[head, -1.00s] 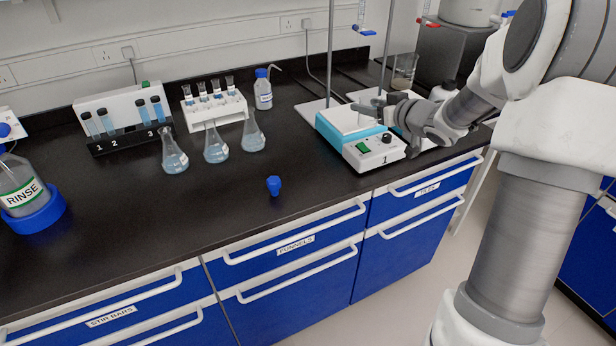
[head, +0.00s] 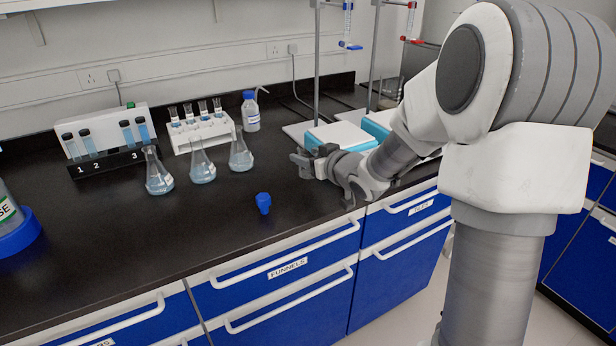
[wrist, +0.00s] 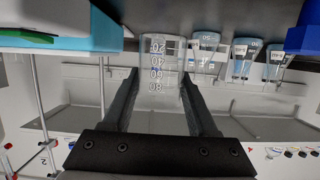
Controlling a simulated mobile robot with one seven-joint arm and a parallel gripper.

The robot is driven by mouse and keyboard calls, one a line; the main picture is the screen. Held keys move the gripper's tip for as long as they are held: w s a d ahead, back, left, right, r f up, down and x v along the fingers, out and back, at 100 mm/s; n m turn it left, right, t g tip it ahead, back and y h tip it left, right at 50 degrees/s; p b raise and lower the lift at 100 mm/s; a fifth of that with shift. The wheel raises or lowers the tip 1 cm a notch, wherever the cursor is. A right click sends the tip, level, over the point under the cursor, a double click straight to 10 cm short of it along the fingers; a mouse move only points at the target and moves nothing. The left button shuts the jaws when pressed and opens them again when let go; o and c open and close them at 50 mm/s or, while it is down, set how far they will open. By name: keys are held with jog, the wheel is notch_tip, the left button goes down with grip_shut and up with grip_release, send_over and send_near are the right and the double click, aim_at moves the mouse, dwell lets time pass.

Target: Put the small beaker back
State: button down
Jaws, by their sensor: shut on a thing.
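My gripper (head: 306,162) is shut on a clear small beaker (wrist: 160,62), seen between the two fingers in the wrist view. The beaker has printed marks of 20, 40, 60 and 80, which read upside down there. In the head view my gripper is over the black bench, just left of the stirrer hotplate (head: 338,135). The beaker itself cannot be made out in the head view.
Three flasks (head: 202,168) stand left of my gripper, before a white vial rack (head: 200,131). A blue stopper (head: 263,203) lies nearer the bench front. Clamp stands (head: 317,65) rise behind the hotplates. Bench around the stopper is clear.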

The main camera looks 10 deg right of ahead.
jog(key=shift+f+b, duration=0.85)
jog(key=shift+f, duration=1.1)
jog(key=shift+f, duration=0.2)
jog(key=shift+c, duration=0.9)
grip_release()
jog(key=shift+r, duration=0.25)
jog(key=p+v, duration=0.3)
jog(key=v, duration=0.7)
jog(key=shift+s+r, duration=0.15)
jog(key=shift+s, duration=0.2)
jog(key=shift+s+d+r, duration=0.1)
jog(key=shift+s+d, duration=0.15)
jog(key=shift+s, duration=0.4)
